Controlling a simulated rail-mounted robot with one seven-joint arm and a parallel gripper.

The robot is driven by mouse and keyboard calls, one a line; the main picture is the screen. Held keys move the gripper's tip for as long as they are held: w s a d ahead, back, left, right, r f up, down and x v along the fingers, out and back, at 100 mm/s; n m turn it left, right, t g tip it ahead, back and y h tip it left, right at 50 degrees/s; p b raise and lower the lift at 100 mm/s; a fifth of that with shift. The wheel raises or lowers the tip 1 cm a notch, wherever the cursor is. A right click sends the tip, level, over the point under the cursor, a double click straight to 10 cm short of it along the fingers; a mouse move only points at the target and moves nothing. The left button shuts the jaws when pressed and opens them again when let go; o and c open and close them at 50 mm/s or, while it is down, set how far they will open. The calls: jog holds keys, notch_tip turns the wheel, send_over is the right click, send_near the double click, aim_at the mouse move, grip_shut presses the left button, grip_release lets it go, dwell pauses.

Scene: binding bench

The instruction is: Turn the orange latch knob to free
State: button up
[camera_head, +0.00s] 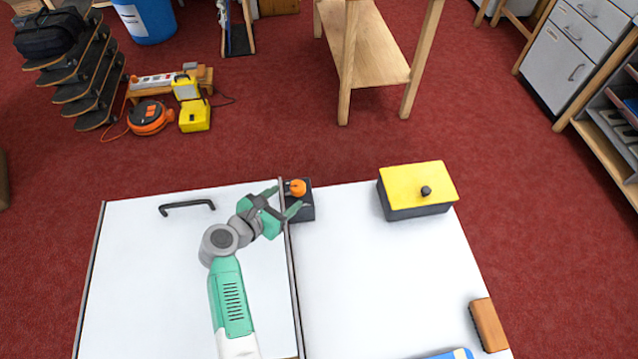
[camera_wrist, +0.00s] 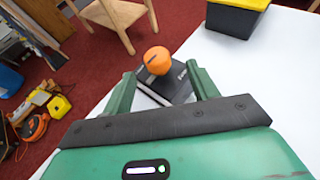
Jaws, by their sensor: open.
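The orange latch knob (camera_head: 298,187) sits on top of a dark latch block (camera_head: 303,212) at the far edge of the white bench (camera_head: 370,270), beside the dark rail. My gripper (camera_head: 287,200) is at the near side of the block, its jaws apart and empty. In the wrist view the orange knob (camera_wrist: 157,60) stands beyond and roughly between the two green fingertips (camera_wrist: 161,76), and a dark line crosses its top. I see no contact between fingers and knob. Part of the block is hidden behind my gripper in the head view.
A black box with a yellow lid (camera_head: 418,188) stands to the right on the bench. A black handle (camera_head: 187,206) lies to the left on a white panel. A brown block (camera_head: 487,325) and a blue item (camera_head: 455,354) are near the right front. The middle right is clear.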

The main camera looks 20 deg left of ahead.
aim_at(296, 187)
jog(key=shift+a, duration=0.2)
jog(key=b+x, duration=0.3)
jog(key=x, duration=0.3)
jog(key=shift+w+f, duration=0.1)
jog(key=shift+w, duration=0.3)
jog(key=shift+w+d, duration=0.15)
jog(key=shift+w, duration=0.15)
jog(key=c, duration=1)
